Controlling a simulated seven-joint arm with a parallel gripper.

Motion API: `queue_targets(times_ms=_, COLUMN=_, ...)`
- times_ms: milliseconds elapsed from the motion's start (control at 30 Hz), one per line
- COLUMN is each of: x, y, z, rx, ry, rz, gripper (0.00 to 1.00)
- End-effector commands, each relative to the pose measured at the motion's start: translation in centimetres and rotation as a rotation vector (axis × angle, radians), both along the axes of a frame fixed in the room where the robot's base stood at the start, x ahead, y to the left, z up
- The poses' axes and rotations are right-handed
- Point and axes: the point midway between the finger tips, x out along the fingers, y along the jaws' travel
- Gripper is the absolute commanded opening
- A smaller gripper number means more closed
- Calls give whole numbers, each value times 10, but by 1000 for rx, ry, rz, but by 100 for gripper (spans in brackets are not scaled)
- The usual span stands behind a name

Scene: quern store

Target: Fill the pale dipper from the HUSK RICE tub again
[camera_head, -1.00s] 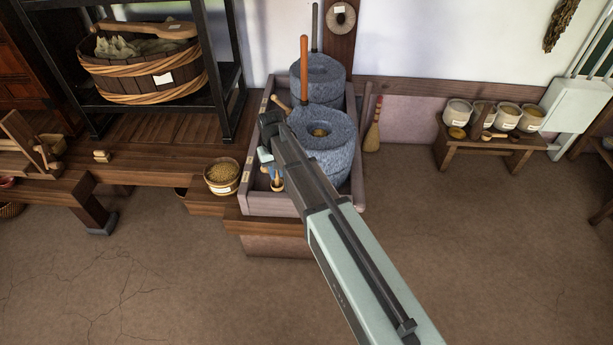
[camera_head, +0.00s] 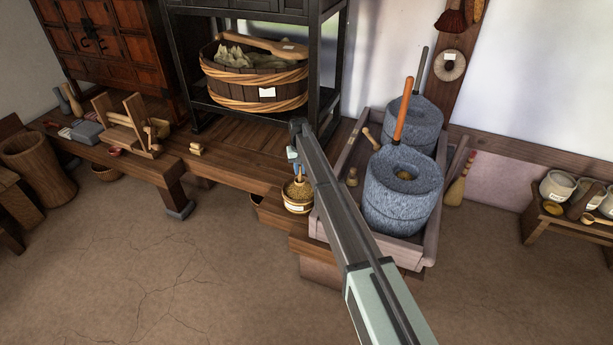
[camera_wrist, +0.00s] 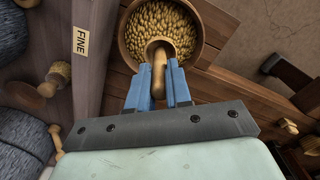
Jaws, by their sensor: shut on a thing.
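The grain tub (camera_head: 298,207) is a small round wooden tub with a white label too small to read, full of golden husked grain; it also shows in the wrist view (camera_wrist: 124,44). My gripper (camera_head: 294,158) is above it, its blue fingers (camera_wrist: 158,88) shut on the upright handle of the pale dipper (camera_wrist: 159,78). The dipper's handle also shows in the head view (camera_head: 299,173). Its cup is low within the tub's mouth, at the grain. How deep it sits and what it holds I cannot tell.
The stone quern (camera_head: 390,205) with an orange handle stands in a wooden tray (camera_head: 425,258) just right of the tub. A small pale-handled tool (camera_wrist: 55,78) is in that tray, whose wall bears a FINE label (camera_wrist: 81,41). A wooden platform (camera_head: 235,150) lies behind the tub.

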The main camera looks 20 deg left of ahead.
Motion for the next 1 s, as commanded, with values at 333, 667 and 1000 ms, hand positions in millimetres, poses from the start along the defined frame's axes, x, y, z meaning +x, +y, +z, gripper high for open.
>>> queue_targets(times_ms=333, x=7, y=5, z=-5, rx=0, ry=0, rz=-7, gripper=0)
queue_targets(times_ms=667, x=8, y=5, z=-21, rx=1, ry=-1, rz=-7, gripper=0)
queue_targets(times_ms=1000, x=7, y=4, z=-43, rx=0, ry=0, rz=-7, gripper=0)
